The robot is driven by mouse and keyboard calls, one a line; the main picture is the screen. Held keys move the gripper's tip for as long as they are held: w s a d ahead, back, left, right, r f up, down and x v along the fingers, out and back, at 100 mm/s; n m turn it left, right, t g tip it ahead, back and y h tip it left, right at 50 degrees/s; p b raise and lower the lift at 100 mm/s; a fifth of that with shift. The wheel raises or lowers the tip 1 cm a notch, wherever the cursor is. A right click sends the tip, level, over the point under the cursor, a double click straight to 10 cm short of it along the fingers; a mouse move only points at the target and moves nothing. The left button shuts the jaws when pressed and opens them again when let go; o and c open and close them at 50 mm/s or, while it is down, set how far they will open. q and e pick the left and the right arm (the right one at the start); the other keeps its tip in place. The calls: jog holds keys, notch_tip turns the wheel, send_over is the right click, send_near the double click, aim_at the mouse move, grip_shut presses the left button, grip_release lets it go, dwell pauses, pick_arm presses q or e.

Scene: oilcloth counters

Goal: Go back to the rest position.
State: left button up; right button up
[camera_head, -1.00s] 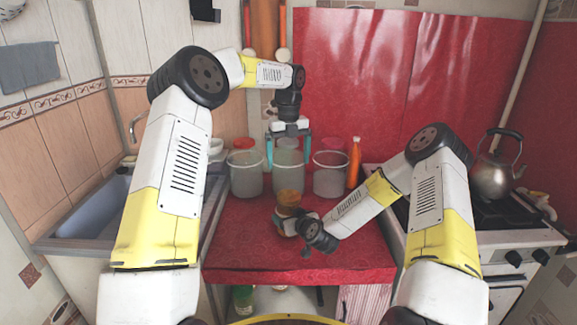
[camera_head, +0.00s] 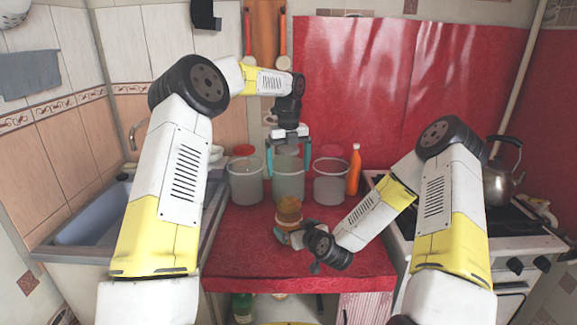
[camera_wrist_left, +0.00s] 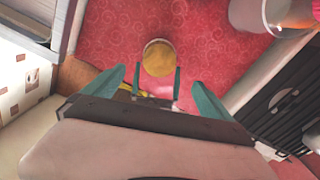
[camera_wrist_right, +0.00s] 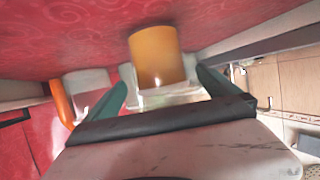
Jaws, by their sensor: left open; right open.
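My left gripper (camera_head: 288,160) is open and empty, pointing down in front of the middle jar in the head view. My right gripper (camera_head: 289,232) is open, low over the red counter, its arm coming in from the right. A small brown-orange container (camera_head: 289,206) stands at its fingertips. In the right wrist view the brown container (camera_wrist_right: 157,56) shows between and just beyond the spread teal fingers, with a clear glass-like piece at its near end. In the left wrist view its round top (camera_wrist_left: 159,57) lies beyond the right fingers.
Several clear jars (camera_head: 246,180) line the back of the red counter (camera_head: 240,250), with an orange bottle (camera_head: 354,170) beside them. A sink (camera_head: 95,215) is at left. A stove with a kettle (camera_head: 498,185) is at right. The counter's front left is clear.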

jog(key=shift+v, duration=1)
